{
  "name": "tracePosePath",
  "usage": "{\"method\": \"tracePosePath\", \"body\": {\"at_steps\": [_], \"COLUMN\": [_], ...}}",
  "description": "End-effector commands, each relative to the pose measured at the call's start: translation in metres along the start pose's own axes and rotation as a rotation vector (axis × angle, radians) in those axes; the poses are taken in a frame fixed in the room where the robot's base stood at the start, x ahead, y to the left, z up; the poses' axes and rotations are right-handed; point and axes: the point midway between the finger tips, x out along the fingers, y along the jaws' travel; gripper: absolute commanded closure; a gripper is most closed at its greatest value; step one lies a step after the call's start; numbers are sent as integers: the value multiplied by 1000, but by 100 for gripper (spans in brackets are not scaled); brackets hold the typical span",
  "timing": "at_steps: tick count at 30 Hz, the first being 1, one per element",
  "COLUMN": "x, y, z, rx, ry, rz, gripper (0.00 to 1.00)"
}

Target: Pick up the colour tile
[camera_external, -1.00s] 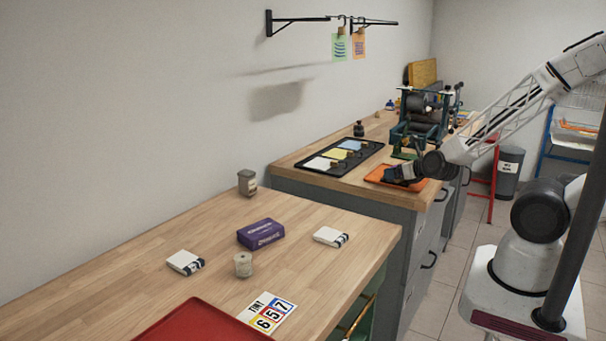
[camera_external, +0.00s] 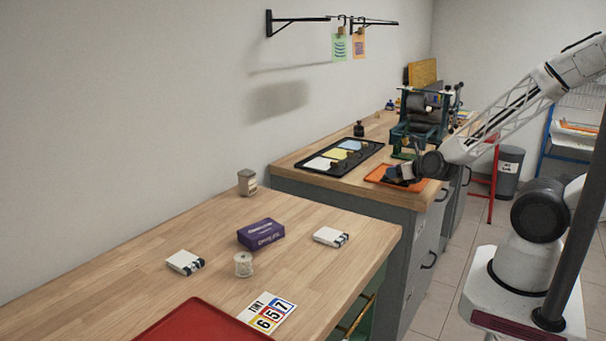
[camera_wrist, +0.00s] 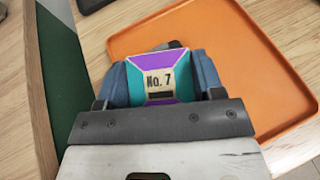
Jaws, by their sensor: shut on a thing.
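The colour tile (camera_wrist: 150,62) shows in the wrist view as a small piece with purple and teal patches and a cream band reading "No. 7". My gripper (camera_wrist: 160,82) is shut on it, with a blue-grey finger on each side. The tile and fingers are over the left part of an orange tray (camera_wrist: 230,40). In the external view my gripper (camera_external: 400,174) is at the orange tray (camera_external: 377,180) on the far bench, and the tile cannot be made out there. Whether the tile touches the tray is unclear.
A black tray (camera_external: 318,164) with coloured sheets lies left of the orange tray. A green press (camera_external: 418,125) stands close behind my gripper. The near bench holds a purple box (camera_external: 261,233), a red tray (camera_external: 200,325) and small items. Floor is open to the right.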

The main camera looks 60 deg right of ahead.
Motion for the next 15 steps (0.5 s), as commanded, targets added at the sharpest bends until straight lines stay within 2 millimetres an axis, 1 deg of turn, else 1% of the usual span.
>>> {"method": "tracePosePath", "body": {"at_steps": [8,11,15], "x": [0,-1,-5], "y": [0,0,0], "z": [1,4,13], "rx": [0,1,2], "ry": [0,-1,-2], "rz": [0,0,-1], "gripper": [67,67,67]}}
